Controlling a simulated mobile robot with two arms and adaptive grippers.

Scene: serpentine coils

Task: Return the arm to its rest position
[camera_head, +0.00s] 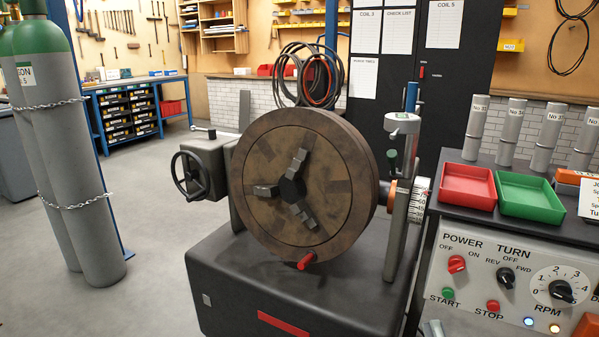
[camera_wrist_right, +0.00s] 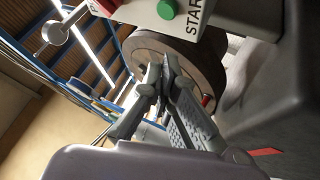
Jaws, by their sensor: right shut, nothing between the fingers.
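My right gripper (camera_wrist_right: 166,72) shows in the right wrist view with its fingers together and nothing between them. A small grey part at the bottom edge of the head view, in front of the control panel (camera_head: 480,262), looks like the tip of my right gripper (camera_head: 433,328). In the wrist view the panel's green START button (camera_wrist_right: 166,9) is just above the fingertips; I see no clear contact. The big brown chuck disc (camera_head: 335,180) stands in the middle of the head view, and it shows behind the fingers in the wrist view (camera_wrist_right: 195,55). My left gripper is not in view.
The machine's dark base (camera_head: 290,275) fills the centre foreground. A red tray (camera_head: 467,187) and a green tray (camera_head: 530,197) lie on the right bench, with several grey cylinders behind. Chained gas cylinders (camera_head: 60,170) stand left. The floor between (camera_head: 150,200) is clear.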

